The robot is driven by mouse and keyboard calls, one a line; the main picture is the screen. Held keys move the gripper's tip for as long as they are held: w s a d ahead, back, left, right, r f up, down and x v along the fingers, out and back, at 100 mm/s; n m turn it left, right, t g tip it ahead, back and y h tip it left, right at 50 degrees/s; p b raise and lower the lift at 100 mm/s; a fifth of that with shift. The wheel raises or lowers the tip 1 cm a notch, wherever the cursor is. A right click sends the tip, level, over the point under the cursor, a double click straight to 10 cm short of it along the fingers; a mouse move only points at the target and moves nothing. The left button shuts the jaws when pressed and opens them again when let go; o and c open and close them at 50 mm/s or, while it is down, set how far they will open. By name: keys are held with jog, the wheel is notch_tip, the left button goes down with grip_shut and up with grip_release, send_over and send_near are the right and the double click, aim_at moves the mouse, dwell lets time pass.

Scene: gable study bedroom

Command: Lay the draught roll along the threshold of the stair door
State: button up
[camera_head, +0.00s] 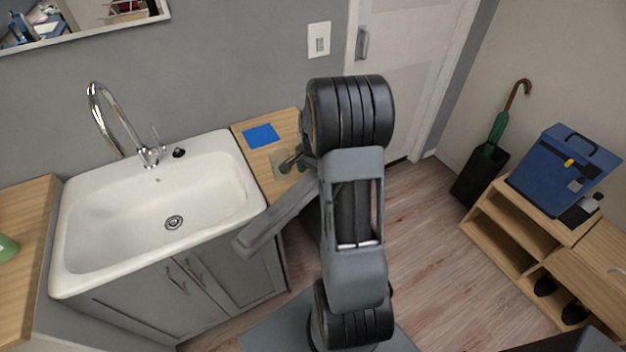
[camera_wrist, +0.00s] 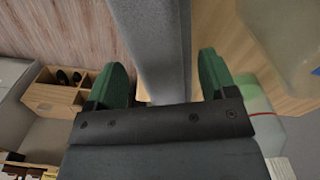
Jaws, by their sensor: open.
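The draught roll is a long grey bar; in the head view (camera_head: 272,218) it sticks out past the front of the wooden counter right of the sink, its far part hidden by my arm. In the wrist view the roll (camera_wrist: 160,45) runs between the green fingers of my gripper (camera_wrist: 163,78), with a narrow gap at each side. My gripper is open around it; in the head view the gripper is mostly hidden behind my arm. The white stair door (camera_head: 405,75) with a metal handle stands behind my arm, its threshold partly hidden.
A blue cloth (camera_head: 261,136) lies on the counter (camera_head: 243,129) beside the white sink (camera_head: 120,215). A wooden shoe bench (camera_head: 497,235) with a blue box (camera_head: 560,172) and a dark umbrella stand (camera_head: 480,176) line the right wall. The wood floor (camera_head: 440,225) between is clear.

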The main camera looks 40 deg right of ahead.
jog(key=shift+f, duration=0.6)
jog(key=shift+c, duration=0.2)
jog(key=c, duration=0.9)
jog(key=shift+r, duration=0.1)
jog(key=shift+w+r, duration=0.1)
jog(key=shift+r, duration=0.55)
jog(key=s+a+r, duration=0.2)
jog(key=s+r, duration=0.2)
jog(key=s+a+r+b, duration=0.1)
jog(key=s+r, duration=0.2)
jog(key=s, duration=0.1)
jog(key=s+a+r+b, duration=0.1)
jog(key=s+a+r, duration=0.1)
jog(key=s+r, duration=0.2)
jog(key=shift+s+a+r, duration=0.3)
jog(key=shift+s+a, duration=0.05)
jog(key=shift+s, duration=0.15)
